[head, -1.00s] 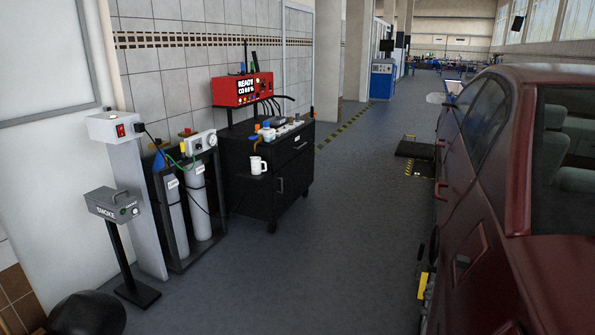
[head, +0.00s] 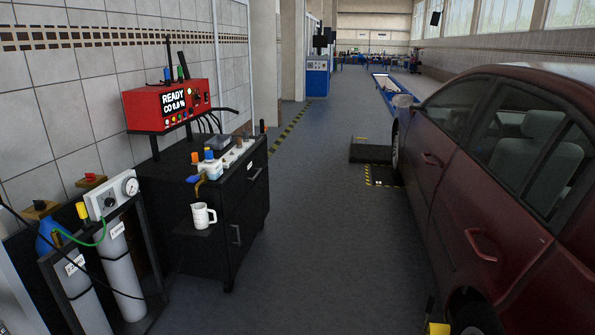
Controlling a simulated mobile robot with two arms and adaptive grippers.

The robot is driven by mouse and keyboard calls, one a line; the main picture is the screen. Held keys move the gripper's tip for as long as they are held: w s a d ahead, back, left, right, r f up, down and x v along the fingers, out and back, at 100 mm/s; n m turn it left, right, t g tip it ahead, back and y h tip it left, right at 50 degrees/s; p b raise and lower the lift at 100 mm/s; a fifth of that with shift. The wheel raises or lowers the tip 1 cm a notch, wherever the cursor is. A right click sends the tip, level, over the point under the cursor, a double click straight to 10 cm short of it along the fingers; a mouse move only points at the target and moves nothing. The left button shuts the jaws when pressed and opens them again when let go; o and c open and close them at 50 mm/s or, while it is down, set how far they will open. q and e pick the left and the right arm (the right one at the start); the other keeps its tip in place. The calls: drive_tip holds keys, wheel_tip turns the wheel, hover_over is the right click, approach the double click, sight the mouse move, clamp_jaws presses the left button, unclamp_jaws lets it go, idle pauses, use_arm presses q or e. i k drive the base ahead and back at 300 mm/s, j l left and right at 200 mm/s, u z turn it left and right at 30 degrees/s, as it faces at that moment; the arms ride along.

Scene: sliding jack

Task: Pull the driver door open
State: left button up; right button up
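A dark red car (head: 515,215) stands along the right side, its front facing away from me. Its driver door (head: 425,180) is the front one on the near side and looks shut. The driver door's handle (head: 431,160) is a red bar below the window. The rear door (head: 480,215) is closer to me and also looks shut, with its own handle (head: 481,246). The side mirror (head: 403,101) sticks out at the far end of the front window. Neither of my grippers shows in the head view.
A black cabinet (head: 250,205) with a white mug (head: 203,215) and a red display box (head: 166,104) stands at the left. Gas cylinders (head: 120,270) are at the lower left. A dark low block (head: 370,150) lies near the front wheel. The floor lane (head: 325,240) between is clear.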

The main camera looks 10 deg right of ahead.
sight(429, 149)
drive_tip(key=i+l+z, duration=0.1)
drive_tip(key=i+z, duration=0.25)
drive_tip(key=i, duration=0.65)
drive_tip(key=i+j+z, duration=0.15)
drive_tip(key=i+z, duration=0.2)
drive_tip(key=i, duration=0.65)
